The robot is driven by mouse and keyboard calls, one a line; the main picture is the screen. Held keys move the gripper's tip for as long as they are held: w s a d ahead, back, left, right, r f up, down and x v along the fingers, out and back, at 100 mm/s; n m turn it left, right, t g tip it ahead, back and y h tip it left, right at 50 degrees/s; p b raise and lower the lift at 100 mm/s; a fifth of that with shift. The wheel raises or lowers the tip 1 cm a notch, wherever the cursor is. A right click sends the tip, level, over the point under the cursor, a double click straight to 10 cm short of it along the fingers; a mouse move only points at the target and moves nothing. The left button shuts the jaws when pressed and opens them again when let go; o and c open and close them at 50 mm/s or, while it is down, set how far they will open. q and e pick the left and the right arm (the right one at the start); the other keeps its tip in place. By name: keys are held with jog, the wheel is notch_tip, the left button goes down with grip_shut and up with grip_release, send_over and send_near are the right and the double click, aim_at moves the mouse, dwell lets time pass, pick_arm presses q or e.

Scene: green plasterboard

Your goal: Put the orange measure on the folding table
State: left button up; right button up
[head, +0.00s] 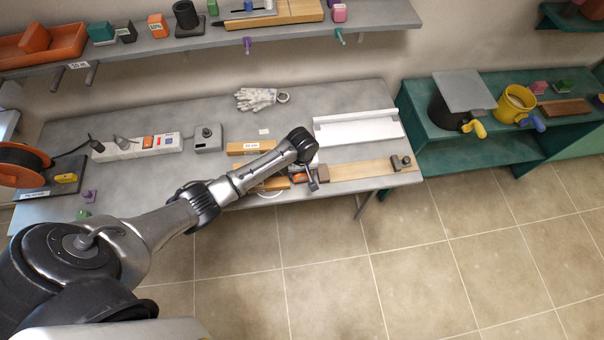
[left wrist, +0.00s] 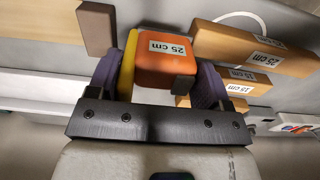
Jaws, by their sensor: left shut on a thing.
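The orange measure (left wrist: 165,62), a boxy block labelled 25 cm, sits between the purple pads of my left gripper (left wrist: 160,75) in the left wrist view. A yellow piece lies along its left side. In the head view the measure (head: 299,178) shows small beside my left gripper (head: 308,180), over the front part of a grey table (head: 225,170). This table has thin legs and may be the folding table. I cannot tell whether the measure touches its top. My right gripper is not in view.
Labelled wooden blocks (left wrist: 250,50) lie close to the right of the gripper. A brown block (head: 323,174) and a wooden board (head: 360,170) are right of it. A white tray (head: 358,131), gloves (head: 257,98) and a power strip (head: 140,147) occupy the table.

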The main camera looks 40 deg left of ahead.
aim_at(302, 176)
pick_arm(q)
jog(key=shift+f, duration=1.95)
jog(key=shift+f, duration=0.2)
jog(key=o, duration=1.1)
jog(key=shift+c, duration=0.2)
notch_tip(302, 176, up, 12)
jog(key=shift+r+p, duration=0.2)
jog(key=shift+p, duration=0.2)
jog(key=s+d+f+m, duration=0.35)
jog(key=s+d, duration=0.25)
jog(key=s, duration=0.2)
jog(key=s+d+r+m+t, duration=0.1)
jog(key=s+r+m, duration=0.2)
jog(key=s, duration=0.7)
jog(key=s+d+r+m+t, duration=0.2)
jog(key=s+r+m, duration=0.2)
jog(key=s, duration=0.6)
jog(key=shift+d+r+m+t, duration=0.2)
jog(key=shift+m+t, duration=0.1)
jog(key=shift+m, duration=0.45)
